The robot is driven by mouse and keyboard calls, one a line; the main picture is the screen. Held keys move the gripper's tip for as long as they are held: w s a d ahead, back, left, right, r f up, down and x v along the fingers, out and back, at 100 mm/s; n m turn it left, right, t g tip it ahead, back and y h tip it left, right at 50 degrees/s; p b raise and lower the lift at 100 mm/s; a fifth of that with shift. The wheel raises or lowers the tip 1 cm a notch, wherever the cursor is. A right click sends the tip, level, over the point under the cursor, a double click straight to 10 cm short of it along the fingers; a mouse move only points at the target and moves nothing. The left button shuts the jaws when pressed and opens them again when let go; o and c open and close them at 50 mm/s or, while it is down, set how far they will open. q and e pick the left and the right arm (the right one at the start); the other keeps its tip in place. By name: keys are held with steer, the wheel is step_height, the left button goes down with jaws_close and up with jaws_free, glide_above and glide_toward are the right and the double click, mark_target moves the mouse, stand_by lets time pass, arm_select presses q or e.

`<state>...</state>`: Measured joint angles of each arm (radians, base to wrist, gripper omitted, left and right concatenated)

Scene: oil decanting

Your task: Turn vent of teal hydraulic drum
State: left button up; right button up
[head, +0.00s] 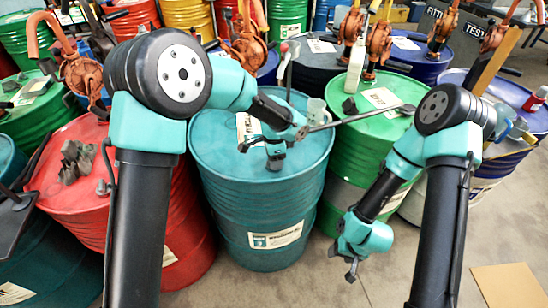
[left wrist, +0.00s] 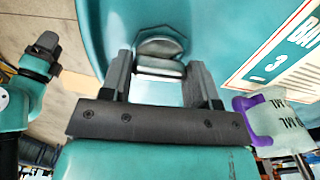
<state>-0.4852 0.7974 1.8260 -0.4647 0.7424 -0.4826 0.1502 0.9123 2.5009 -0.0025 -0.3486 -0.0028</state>
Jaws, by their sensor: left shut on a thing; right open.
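The teal hydraulic drum (head: 255,205) stands upright in the middle of the head view, with a white label on its front. My left gripper (head: 276,158) is over its lid, pointing down, and hides the vent there. In the left wrist view, the fingers of my left gripper (left wrist: 160,72) are on either side of the grey metal vent (left wrist: 160,47) on the teal lid, shut on it. My right gripper (head: 350,268) is open and empty, low in front of the green drum at right, away from the teal drum.
A long metal tool (head: 365,117) reaches from the teal lid across the green drum (head: 365,140). A pale jug (head: 317,110) stands on the teal lid. A red drum (head: 185,225) stands close at left. Bare floor (head: 420,260) lies front right, with cardboard (head: 508,285).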

arm_select(q)
steer(key=o, duration=0.9)
step_height(320, 180, up, 18)
steer(key=shift+f, duration=0.25)
stand_by(0.3)
